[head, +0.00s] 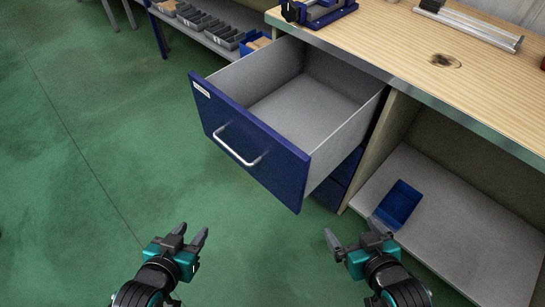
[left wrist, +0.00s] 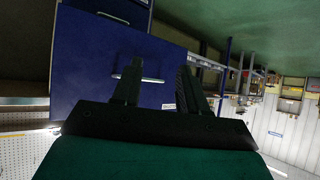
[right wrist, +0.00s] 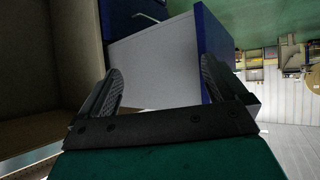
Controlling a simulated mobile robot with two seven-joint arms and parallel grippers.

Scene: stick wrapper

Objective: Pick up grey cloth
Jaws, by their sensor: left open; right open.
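No grey cloth can be made out in any view. The open drawer (head: 290,117) has a blue front with a silver handle (head: 238,147) and a pale grey inside that looks empty. My left gripper (head: 191,233) is open and empty, in front of and below the drawer front. In the left wrist view its fingers (left wrist: 160,70) point toward the blue front. My right gripper (head: 349,231) is open and empty, in front of the open shelf bay beside the drawer. In the right wrist view its fingers (right wrist: 161,70) frame the drawer's grey side.
The wooden workbench top (head: 400,45) bears a blue vise-like tool (head: 318,10) and a metal rail (head: 470,24). A small blue bin (head: 398,204) sits on the grey lower shelf (head: 450,235). Green floor (head: 75,150) is clear at the left.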

